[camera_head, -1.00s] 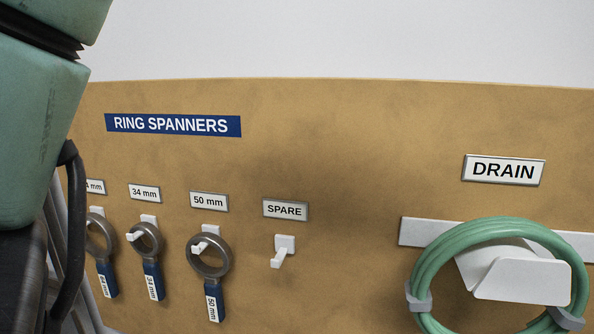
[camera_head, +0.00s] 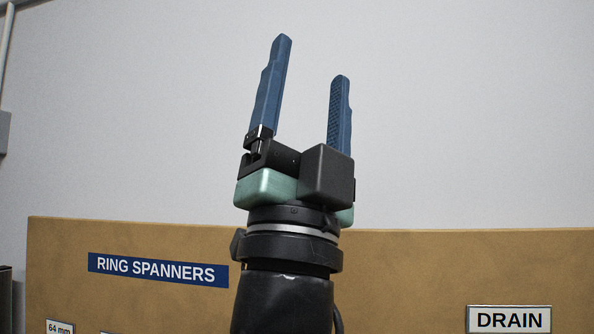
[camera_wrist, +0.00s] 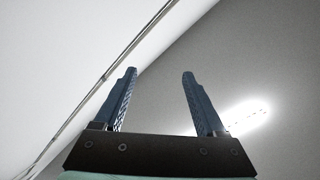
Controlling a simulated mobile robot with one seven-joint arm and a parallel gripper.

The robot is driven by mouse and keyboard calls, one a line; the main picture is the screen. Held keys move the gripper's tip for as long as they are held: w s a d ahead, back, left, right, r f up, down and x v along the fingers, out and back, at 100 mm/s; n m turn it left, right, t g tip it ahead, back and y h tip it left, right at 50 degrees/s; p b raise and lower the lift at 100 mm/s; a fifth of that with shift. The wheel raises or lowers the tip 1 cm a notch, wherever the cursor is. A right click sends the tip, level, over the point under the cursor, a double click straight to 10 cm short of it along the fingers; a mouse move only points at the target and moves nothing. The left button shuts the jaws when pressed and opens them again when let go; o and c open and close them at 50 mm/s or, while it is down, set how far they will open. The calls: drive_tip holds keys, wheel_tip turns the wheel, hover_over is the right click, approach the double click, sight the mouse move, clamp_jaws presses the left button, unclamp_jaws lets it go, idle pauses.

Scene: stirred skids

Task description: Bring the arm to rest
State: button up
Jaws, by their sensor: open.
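My gripper (camera_head: 312,58) stands upright in the middle of the head view, its two blue fingers pointing up. The fingers are wide apart with nothing between them. Plain grey wall shows behind them, above the top edge of the board. In the wrist view my gripper (camera_wrist: 160,74) is also open and empty, against pale wall and ceiling surfaces. My black wrist shows below the fingers in the head view; the rest of my arm is cut off by the lower edge.
A brown board (camera_head: 400,270) spans the lower part of the head view. It carries a blue RING SPANNERS sign (camera_head: 158,269), a DRAIN label (camera_head: 509,319) and a 64 mm label (camera_head: 60,327). A bright light (camera_wrist: 245,117) shows in the wrist view. The space around the fingers looks clear.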

drive_tip(key=w+a+f+n+g+y, duration=0.3)
drive_tip(key=w+f+n+y, duration=0.3)
drive_tip(key=f+n+y, duration=0.6)
wheel_tip(320, 180, down, 24)
drive_tip(key=d+n+g, duration=0.1)
drive_tip(key=n+g, duration=0.2)
drive_tip(key=g, duration=0.7)
drive_tip(key=s+r+t+b, duration=1)
drive_tip(key=s+r+b, duration=0.1)
drive_tip(key=s+b, duration=0.1)
drive_tip(key=shift+s+t+h+b, duration=0.3)
drive_tip(key=shift+s+b, duration=0.05)
drive_tip(key=shift+b, duration=0.5)
